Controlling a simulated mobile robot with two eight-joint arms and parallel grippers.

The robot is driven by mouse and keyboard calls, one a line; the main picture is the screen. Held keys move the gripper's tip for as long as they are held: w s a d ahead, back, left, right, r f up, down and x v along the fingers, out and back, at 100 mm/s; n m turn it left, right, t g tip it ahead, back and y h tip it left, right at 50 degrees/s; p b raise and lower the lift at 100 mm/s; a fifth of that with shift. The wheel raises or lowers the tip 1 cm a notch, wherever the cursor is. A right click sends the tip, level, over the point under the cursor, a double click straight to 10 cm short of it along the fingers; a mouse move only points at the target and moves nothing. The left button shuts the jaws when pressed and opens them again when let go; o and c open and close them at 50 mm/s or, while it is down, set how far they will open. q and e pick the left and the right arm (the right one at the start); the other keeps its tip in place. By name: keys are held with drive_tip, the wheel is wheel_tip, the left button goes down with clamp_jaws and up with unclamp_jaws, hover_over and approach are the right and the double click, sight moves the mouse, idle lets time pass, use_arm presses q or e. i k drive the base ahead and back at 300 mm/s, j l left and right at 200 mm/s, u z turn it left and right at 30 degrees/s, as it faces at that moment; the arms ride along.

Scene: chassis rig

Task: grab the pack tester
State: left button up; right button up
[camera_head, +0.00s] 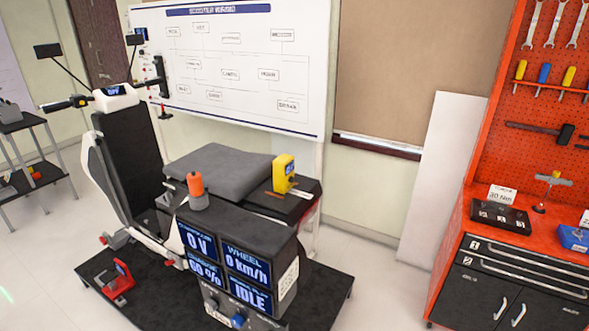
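A yellow handheld device (283,174) with a small dark screen, which looks like the pack tester, stands upright on the dark rear deck (300,203) of the scooter rig, just right of the grey seat pad (219,171). An orange strip or lead lies by its foot. Neither of my grippers shows in the head view.
A display box (240,225) with an orange-topped object (196,190) on it stands in front of the deck. A red workbench (470,230) with tools is at the right. A side table (20,125) is at the far left. Clear floor (380,270) lies between rig and bench.

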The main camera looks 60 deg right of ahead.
sight(282, 167)
drive_tip(key=l, duration=0.7)
drive_tip(key=k+l, duration=0.15)
drive_tip(key=l, duration=1.3)
drive_tip(key=k, duration=0.05)
